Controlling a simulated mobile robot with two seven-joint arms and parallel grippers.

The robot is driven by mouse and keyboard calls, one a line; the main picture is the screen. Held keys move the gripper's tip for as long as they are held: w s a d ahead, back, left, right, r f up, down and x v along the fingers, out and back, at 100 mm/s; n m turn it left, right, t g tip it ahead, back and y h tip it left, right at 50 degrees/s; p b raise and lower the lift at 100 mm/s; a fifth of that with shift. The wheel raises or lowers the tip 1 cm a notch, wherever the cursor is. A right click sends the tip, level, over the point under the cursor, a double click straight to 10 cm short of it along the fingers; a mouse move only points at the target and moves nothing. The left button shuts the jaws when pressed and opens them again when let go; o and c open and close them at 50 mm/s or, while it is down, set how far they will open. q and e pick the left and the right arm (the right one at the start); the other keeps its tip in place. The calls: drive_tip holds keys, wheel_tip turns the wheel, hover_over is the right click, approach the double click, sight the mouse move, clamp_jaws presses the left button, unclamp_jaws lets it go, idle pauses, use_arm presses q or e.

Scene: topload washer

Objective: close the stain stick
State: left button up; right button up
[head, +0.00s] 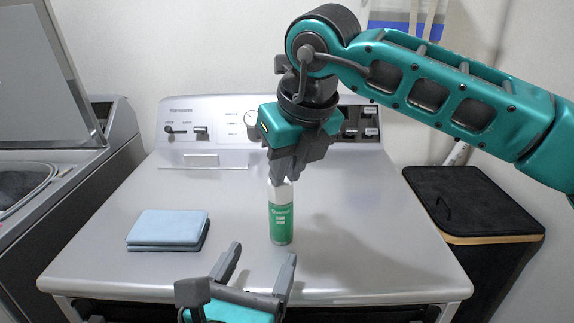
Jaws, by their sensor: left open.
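The stain stick (281,222) is a green bottle with a white upper part, standing upright on the grey appliance top. My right gripper (287,177) points down from above, its fingertips at the top of the stick. The fingers hide the very top, so I cannot tell whether a cap is there or whether they grip it. My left gripper (263,256) is in front of the stick, low in the head view. Its two fingers are spread apart with nothing between them, short of the bottle's base.
A folded light-blue cloth (168,228) lies on the appliance top (365,255) left of the stick. The control panel (222,122) rises behind. A dark hamper (474,202) stands at right, and an open-lidded washer (62,150) at left. The top right of the stick is clear.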

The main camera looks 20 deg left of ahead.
use_arm(q)
drive_tip(key=shift+r+p, duration=0.95)
drive_tip(key=shift+p, duration=0.05)
use_arm(e)
drive_tip(key=v, duration=0.6)
